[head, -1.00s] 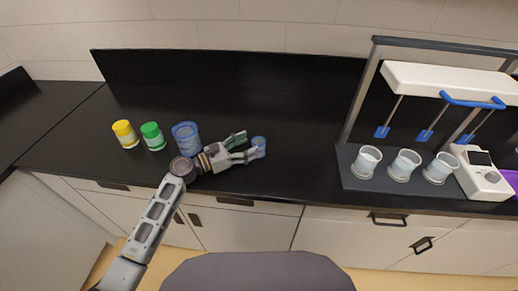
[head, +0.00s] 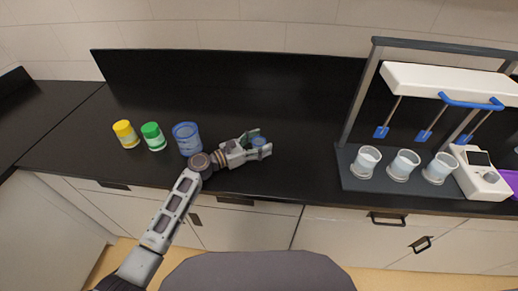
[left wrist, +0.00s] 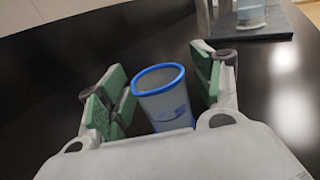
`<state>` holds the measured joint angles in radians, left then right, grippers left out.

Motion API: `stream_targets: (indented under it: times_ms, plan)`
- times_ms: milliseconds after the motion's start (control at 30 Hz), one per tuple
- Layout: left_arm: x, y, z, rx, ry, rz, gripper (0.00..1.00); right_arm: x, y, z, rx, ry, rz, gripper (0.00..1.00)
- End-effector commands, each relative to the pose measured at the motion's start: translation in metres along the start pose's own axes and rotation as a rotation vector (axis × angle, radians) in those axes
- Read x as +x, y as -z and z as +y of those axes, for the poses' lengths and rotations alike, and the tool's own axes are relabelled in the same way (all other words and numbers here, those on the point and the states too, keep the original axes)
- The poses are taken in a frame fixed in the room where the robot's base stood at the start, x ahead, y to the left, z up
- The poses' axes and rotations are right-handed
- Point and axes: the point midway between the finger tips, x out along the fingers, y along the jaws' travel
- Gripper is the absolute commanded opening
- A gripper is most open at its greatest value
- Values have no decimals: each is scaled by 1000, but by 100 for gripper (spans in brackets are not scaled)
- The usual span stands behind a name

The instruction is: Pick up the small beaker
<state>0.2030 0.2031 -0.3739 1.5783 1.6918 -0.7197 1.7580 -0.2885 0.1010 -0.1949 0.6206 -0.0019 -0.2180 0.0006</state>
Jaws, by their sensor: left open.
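The small beaker is a clear cup with a blue rim; in the left wrist view the small beaker (left wrist: 163,100) stands upright between the green-padded fingers of my left gripper (left wrist: 160,92). A gap shows between the beaker and the left finger; the right finger is closer, and I cannot tell if it touches. In the head view my left gripper (head: 259,145) is open around the small beaker (head: 259,143) on the black bench, and the fingers partly hide it. My right gripper is not in view.
A stirrer stand (head: 360,181) with several white beakers is at the right. The bench between is clear.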

Motion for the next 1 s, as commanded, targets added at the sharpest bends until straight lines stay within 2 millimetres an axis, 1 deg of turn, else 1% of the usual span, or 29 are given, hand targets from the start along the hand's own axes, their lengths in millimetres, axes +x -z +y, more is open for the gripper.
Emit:
stream_targets:
  times_ms: [133,400,433,800,1000]
  plan:
    - [0,0,0,0,0,0,64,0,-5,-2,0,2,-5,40]
    - [0,0,0,0,0,0,30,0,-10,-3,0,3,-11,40]
    - [0,0,0,0,0,0,27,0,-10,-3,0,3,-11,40]
    - [0,-2,0,0,0,0,27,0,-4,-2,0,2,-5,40]
    - [0,-14,0,3,0,-1,27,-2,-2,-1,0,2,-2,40]
